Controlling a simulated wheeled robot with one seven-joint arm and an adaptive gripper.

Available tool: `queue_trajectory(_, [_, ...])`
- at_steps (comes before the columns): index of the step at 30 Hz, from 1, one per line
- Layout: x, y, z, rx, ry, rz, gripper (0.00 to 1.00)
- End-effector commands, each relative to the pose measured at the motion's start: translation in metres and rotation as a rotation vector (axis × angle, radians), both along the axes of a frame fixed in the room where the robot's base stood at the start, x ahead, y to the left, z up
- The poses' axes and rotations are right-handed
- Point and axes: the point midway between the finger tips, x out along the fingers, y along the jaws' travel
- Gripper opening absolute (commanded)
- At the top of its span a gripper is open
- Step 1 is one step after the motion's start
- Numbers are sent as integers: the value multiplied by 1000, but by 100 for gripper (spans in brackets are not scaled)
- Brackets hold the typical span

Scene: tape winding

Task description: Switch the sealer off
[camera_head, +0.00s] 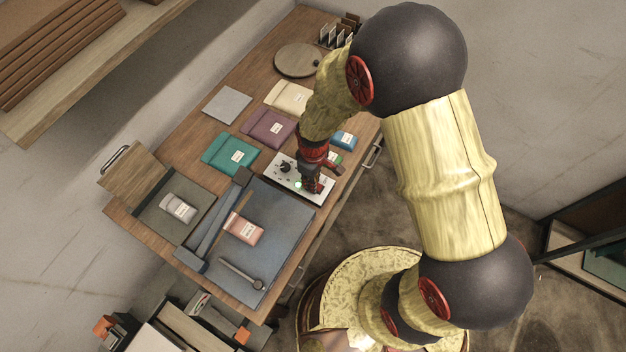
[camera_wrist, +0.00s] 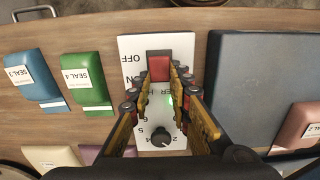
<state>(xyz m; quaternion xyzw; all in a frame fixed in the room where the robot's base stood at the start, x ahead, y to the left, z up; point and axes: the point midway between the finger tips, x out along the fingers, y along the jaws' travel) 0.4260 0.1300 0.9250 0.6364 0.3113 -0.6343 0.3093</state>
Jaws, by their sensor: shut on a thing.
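The sealer's white control panel (camera_wrist: 183,48) is below my gripper in the wrist view; part of it also shows in the head view (camera_head: 283,181). It bears a red switch (camera_wrist: 159,66) with OFF and ON lettering beside it, a lit green lamp (camera_wrist: 168,100) and a dark knob (camera_wrist: 161,138). My gripper (camera_wrist: 162,80) is shut on the red switch, one finger at each side. In the head view my gripper (camera_head: 311,186) is down at the panel's right end and hides the switch. The blue-grey sealer bed (camera_head: 285,225) is next to the panel, with a long bar along its left side.
A pink pouch (camera_head: 243,229) and a dark handled tool (camera_head: 243,273) lie on the sealer bed. Teal (camera_head: 230,155), purple (camera_head: 269,129) and cream pouches lie behind. Blue (camera_wrist: 35,78) and green (camera_wrist: 87,82) pouches lie close to the panel. A tray (camera_head: 158,220) holds a grey pouch.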

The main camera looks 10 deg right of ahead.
Motion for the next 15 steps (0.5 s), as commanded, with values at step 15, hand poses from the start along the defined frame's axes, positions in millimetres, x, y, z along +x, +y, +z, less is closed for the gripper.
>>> queue_trajectory(15, [-2, -2, 1, 84, -65, 1, 0])
